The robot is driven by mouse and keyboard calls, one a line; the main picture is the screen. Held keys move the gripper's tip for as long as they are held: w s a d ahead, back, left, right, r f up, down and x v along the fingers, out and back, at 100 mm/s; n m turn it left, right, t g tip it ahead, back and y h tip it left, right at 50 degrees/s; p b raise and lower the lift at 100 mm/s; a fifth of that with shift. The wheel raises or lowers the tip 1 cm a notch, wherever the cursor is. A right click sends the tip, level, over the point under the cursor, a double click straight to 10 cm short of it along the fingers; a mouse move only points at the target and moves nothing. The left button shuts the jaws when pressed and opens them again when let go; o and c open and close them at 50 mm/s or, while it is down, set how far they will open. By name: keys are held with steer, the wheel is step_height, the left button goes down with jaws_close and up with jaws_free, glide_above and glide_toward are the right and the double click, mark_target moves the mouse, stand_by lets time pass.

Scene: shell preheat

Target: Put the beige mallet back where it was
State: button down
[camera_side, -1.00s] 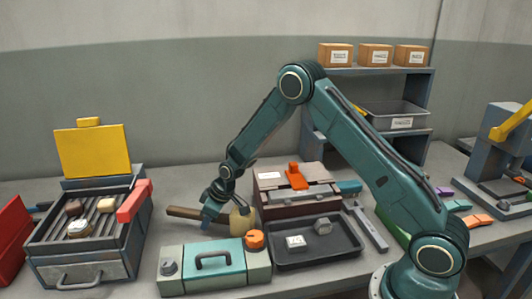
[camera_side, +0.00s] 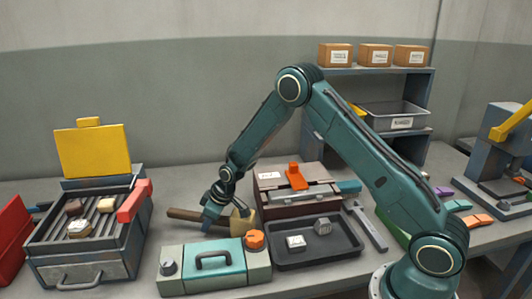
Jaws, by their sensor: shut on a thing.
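The beige mallet (camera_side: 243,223) has a blocky beige head and a brown handle (camera_side: 184,214) that points left. It is behind the teal and grey case and left of the brown box. My gripper (camera_side: 212,216) is shut on the mallet, with its fingers at the handle near the head. The mallet lies roughly level, low over the bench. I cannot tell whether it touches the bench, because the case hides the area below it.
A teal and grey case (camera_side: 214,262) with an orange knob stands in front. A dark tray (camera_side: 343,243) with two small blocks is at its right. A brown box (camera_side: 290,208) stands behind the tray. A grill unit (camera_side: 82,262) with a raised yellow lid (camera_side: 92,150) is at left.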

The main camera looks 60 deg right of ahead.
steer(key=shift+f, duration=0.35)
steer(key=c, duration=1.1)
jaws_free()
steer(key=shift+r, duration=0.1)
steer(key=v, duration=1.3)
steer(key=shift+s+r, duration=0.15)
steer(key=shift+r, duration=0.05)
steer(key=shift+r, duration=0.1)
